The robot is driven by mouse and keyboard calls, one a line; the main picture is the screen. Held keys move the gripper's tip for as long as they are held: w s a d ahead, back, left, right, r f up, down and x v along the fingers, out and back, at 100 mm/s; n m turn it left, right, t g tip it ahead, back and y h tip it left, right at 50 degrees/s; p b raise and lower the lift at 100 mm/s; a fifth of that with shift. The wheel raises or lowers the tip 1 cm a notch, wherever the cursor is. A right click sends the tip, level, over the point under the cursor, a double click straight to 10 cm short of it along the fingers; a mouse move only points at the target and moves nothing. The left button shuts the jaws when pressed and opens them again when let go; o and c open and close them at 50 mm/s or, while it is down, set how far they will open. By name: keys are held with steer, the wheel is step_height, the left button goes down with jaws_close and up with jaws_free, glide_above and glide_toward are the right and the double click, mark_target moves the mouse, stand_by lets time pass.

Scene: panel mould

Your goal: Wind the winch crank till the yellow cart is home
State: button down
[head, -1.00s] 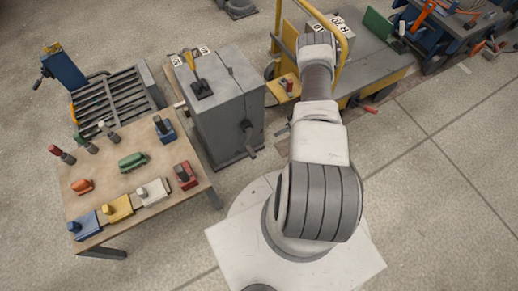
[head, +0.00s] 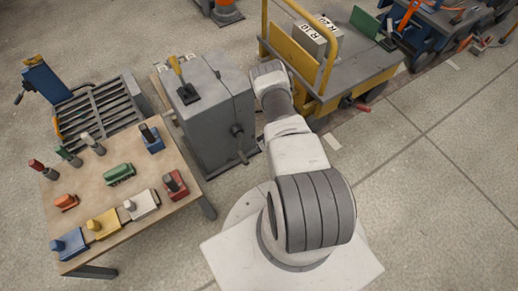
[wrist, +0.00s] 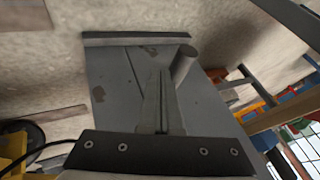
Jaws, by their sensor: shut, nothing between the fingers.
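The winch is a grey box (head: 218,125) left of my arm in the head view. Its dark crank (head: 240,150) sits low on the side facing me. In the wrist view, the winch's grey side (wrist: 120,85) fills the middle. A short grey cylinder (wrist: 184,63), apparently the crank's grip, stands just right of my gripper's fingertips (wrist: 161,75). The fingers are together and empty; whether they touch the cylinder I cannot tell. The yellow cart (head: 345,72) stands beyond my arm, carrying a grey box labelled R 10. My gripper is hidden in the head view.
A wooden table (head: 95,190) with several coloured blocks and a slatted grey rack (head: 95,108) stand left.

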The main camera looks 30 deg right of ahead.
steer(key=shift+a, duration=0.2)
steer(key=shift+a+f, duration=0.1)
steer(key=shift+a, duration=0.45)
stand_by(0.4)
